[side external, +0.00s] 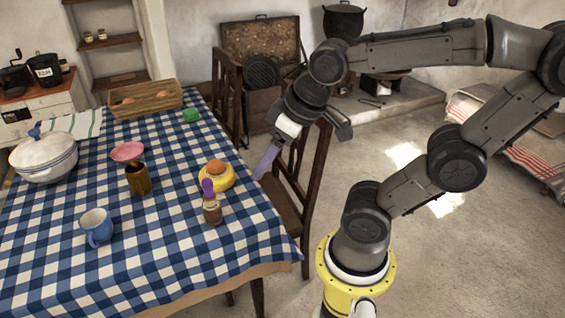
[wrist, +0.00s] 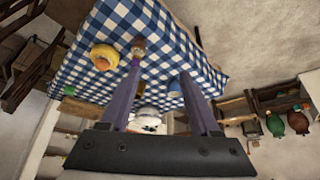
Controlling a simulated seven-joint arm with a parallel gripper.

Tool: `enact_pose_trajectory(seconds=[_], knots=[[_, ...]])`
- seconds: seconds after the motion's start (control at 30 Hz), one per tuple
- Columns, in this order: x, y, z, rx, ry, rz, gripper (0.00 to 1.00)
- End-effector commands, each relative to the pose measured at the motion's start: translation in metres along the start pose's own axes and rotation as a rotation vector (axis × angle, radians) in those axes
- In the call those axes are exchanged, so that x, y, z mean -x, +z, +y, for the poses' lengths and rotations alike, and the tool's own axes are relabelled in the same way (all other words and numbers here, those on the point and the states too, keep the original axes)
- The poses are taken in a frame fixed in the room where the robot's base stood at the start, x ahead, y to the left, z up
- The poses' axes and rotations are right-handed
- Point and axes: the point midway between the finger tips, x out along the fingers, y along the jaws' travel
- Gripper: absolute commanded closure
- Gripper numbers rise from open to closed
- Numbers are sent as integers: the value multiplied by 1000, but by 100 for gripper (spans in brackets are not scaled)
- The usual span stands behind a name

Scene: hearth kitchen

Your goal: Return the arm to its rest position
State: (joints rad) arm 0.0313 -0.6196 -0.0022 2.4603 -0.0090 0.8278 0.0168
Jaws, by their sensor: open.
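My gripper (side external: 266,162) hangs at the right edge of the table, in front of a wooden chair, with its purple fingers pointing down. In the wrist view the two fingers (wrist: 161,68) stand well apart with nothing held between them. My gripper is apart from both. In the wrist view the yellow dish (wrist: 104,57) shows left of the fingers.
The table with its blue checked cloth (side external: 150,270) also holds a blue mug (side external: 96,226), a brown cup (side external: 138,179), a pink bowl (side external: 127,152), a white pot (side external: 44,160), a green block (side external: 191,115) and a wooden tray (side external: 146,105). A chair (side external: 308,190) stands close by. The floor at right is open.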

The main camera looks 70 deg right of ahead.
Motion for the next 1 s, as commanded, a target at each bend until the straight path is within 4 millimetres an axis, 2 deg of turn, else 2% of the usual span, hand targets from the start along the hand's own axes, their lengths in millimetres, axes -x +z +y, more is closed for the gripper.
enact_pose_trajectory(seconds=[0.1,0.23,1.0], knots=[[11,20,-4,26,-15,14,37],[15,29,-6,38,-21,16,37],[15,30,-6,39,-21,16,37]])
